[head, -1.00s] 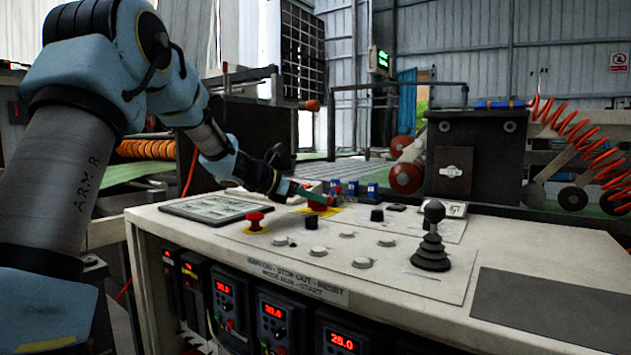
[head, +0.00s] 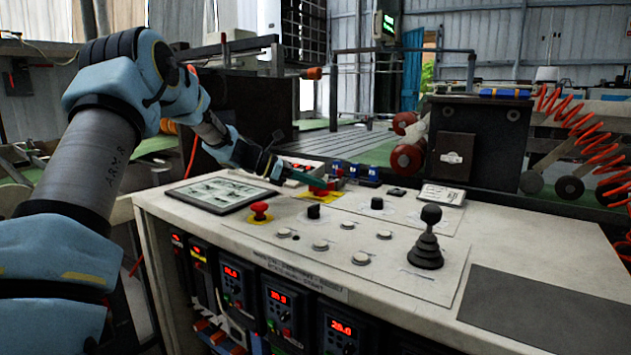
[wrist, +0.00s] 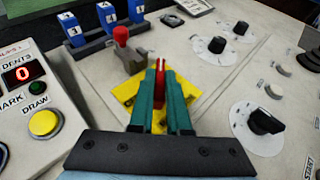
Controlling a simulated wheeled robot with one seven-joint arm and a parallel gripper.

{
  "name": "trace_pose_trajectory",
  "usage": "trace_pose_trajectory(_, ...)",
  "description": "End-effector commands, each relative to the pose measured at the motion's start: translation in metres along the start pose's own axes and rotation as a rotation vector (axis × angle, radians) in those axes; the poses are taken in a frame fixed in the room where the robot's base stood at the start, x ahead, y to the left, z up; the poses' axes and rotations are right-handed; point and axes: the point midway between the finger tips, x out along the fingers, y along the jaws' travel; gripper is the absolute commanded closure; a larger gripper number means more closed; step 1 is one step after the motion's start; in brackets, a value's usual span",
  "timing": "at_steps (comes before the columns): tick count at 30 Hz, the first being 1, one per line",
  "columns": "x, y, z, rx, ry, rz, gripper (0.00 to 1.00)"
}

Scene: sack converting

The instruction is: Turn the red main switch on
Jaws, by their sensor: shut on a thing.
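The red main switch (wrist: 160,65) stands on a square yellow plate (wrist: 124,96) on the console top. In the wrist view its red handle shows as a thin upright strip between my green fingers. My gripper (wrist: 161,75) is shut on this handle, and the fingers hide most of it and the middle of the plate. In the head view my gripper (head: 324,186) reaches the switch from the left, at the back of the console. How far the handle is turned I cannot tell.
A red mushroom button (head: 259,210) stands in front of the switch. A small red-knobbed lever (wrist: 121,36) and blue numbered blocks (wrist: 107,16) are close behind it. Black knobs (wrist: 264,122) lie to the right. A black joystick (head: 428,240) rises farther right.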

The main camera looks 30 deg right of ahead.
Motion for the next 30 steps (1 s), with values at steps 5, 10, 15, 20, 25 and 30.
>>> trace_pose_trajectory(5,0.001,0.000,0.002,0.002,-0.003,-0.001,1.00)
trace_pose_trajectory(10,0.001,0.000,0.001,0.002,-0.002,0.000,0.66)
trace_pose_trajectory(15,0.001,0.000,0.001,0.001,-0.001,0.000,0.55)
trace_pose_trajectory(20,0.000,0.000,0.001,0.001,-0.001,0.001,0.55)
trace_pose_trajectory(25,-0.013,0.001,0.000,0.001,-0.001,0.005,0.55)
trace_pose_trajectory(30,-0.045,0.001,-0.001,0.002,-0.001,0.005,0.55)
